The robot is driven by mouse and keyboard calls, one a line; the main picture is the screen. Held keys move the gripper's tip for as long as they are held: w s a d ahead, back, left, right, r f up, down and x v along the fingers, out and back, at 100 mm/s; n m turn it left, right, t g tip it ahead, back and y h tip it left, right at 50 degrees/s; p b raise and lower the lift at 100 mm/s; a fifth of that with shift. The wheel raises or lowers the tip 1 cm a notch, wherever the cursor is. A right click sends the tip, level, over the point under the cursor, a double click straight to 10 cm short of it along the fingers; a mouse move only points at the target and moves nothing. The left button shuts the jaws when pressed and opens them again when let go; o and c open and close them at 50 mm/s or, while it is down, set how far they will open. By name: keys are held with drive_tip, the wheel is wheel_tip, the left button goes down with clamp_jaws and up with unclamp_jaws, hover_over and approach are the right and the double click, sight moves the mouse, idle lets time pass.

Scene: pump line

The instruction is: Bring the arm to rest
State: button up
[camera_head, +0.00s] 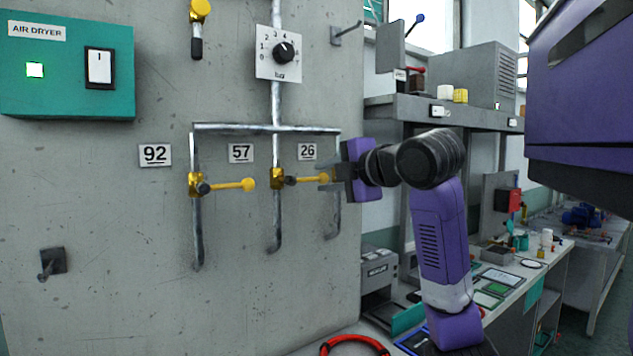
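My gripper (328,186) is at the right side of the grey panel (100,220), in front of the pipe beside the "26" label (307,151). Its dark fingers point left, near the tip of the yellow handle (310,179) of the middle valve. I cannot tell whether they touch it or how far apart they are. No held object is visible. My purple arm (438,235) rises from the lower right and bends left at a black joint. The gripper hides any valve on the right pipe.
The left valve (195,185) and middle valve (278,180) have handles lying horizontally. An air dryer box (65,95) with a lit green lamp, a dial (282,52) and a hook (346,33) are on the panel. A cluttered bench (520,275) and shelf (470,112) stand at right.

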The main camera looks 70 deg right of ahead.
drive_tip(key=shift+v, duration=1.15)
drive_tip(key=shift+r, duration=0.1)
